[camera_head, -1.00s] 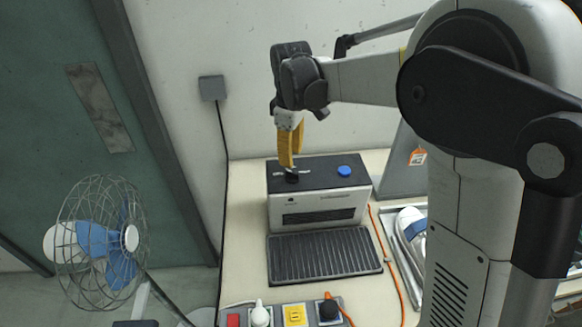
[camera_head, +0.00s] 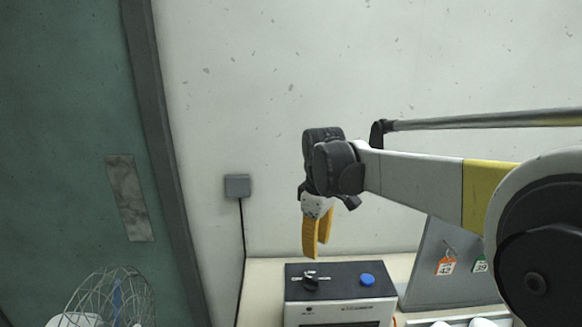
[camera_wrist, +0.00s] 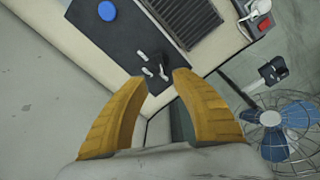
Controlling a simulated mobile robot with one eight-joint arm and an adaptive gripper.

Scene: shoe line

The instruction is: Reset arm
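My gripper (camera_head: 317,238) has yellow fingers that point down above the dark-topped machine (camera_head: 338,274) on the table. The gap under the fingertips shows that they do not touch it. In the wrist view the two fingers (camera_wrist: 160,82) stand apart with nothing between them. The machine's black knob (camera_head: 311,283) lies below the fingers, and its blue button (camera_head: 367,280) is to the right. In the wrist view the knob (camera_wrist: 160,62) shows just beyond the fingertips and the blue button (camera_wrist: 107,11) at the upper left.
A wire fan (camera_head: 112,300) stands at the lower left. A grey panel with tags (camera_head: 450,262) stands right of the machine. A wall box with a cable (camera_head: 237,186) is on the back wall. In the wrist view a power strip (camera_wrist: 258,14) is at the upper right. The space above the table is open.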

